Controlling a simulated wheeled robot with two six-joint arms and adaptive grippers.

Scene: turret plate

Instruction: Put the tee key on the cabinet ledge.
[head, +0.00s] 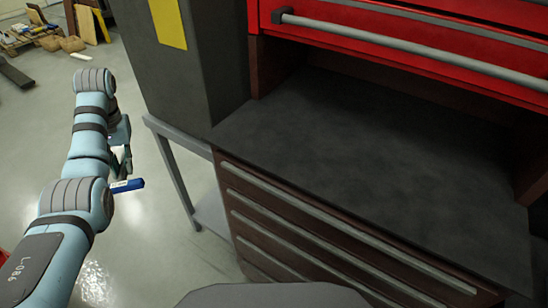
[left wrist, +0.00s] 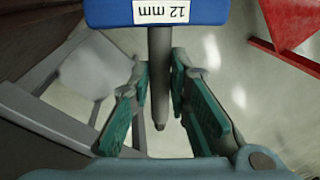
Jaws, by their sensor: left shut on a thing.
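The tee key has a blue handle (head: 127,186) with a white label reading "12 mm"; the handle is large at the top of the left wrist view (left wrist: 205,11). Its grey shaft (left wrist: 160,75) runs down between the finger pads. My left gripper (head: 121,160) is shut on the tee key and holds it above the floor, left of the cabinet. My arm partly hides the fingers in the head view. The cabinet ledge (head: 370,140) is a bare dark grey top under the red drawers, to the right of the gripper and apart from it. My right gripper is out of view.
A red drawer unit with a grey bar handle (head: 420,50) overhangs the back of the ledge. A dark grey box with a yellow label (head: 167,22) stands left of the ledge. A grey stand (head: 172,137) is between the gripper and the cabinet. Pallet clutter (head: 45,38) lies far left.

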